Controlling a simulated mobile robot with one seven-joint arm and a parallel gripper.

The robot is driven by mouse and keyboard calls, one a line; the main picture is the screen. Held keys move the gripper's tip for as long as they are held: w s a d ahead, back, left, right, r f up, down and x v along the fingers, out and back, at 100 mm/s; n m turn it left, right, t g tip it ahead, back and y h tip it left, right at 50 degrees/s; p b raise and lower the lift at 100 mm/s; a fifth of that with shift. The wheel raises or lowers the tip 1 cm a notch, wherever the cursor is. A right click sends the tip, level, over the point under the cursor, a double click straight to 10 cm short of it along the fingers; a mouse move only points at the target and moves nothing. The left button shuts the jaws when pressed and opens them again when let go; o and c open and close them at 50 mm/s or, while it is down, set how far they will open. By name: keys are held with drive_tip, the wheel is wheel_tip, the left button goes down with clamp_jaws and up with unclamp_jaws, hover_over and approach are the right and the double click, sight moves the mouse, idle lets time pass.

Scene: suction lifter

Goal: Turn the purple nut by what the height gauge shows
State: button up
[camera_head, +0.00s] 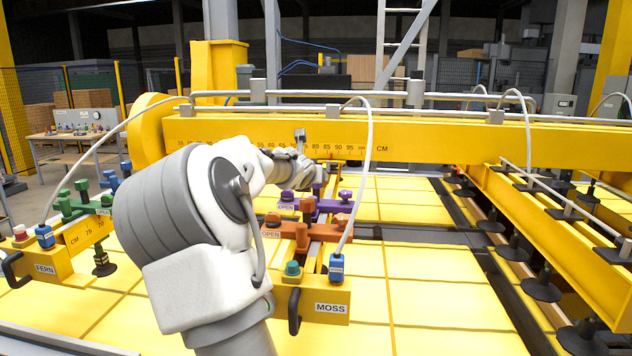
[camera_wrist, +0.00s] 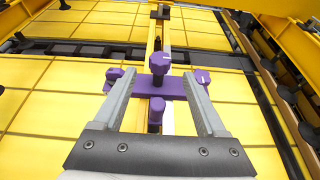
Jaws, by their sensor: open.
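The purple clamp (camera_head: 330,205) sits on the MOSS arm behind an orange one, with several purple knobs. In the wrist view a purple knob (camera_wrist: 160,65) stands upright above the purple crossbar (camera_wrist: 150,85), between my fingertips in the picture; contact does not show. Another purple knob (camera_wrist: 155,108) is nearer the wrist, and smaller ones flank the bar. I cannot tell which is the nut. My gripper (camera_wrist: 163,74) is open and empty. In the head view my arm hides part of the area. No height gauge can be identified for sure; a CM scale (camera_head: 330,148) runs along the yellow beam.
The orange clamp (camera_head: 301,234) and the MOSS block (camera_head: 335,308) with a teal knob stand nearer. The FERN arm (camera_head: 62,262) with green knobs is at left. Suction cups (camera_head: 540,287) hang at right. Yellow panels lie below. A grey hose (camera_head: 369,150) arches over the MOSS arm.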

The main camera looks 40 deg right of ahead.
sight(316, 190)
drive_tip(key=x, duration=0.9)
drive_tip(key=shift+s, duration=0.1)
drive_tip(key=shift+a, duration=0.1)
clamp_jaws()
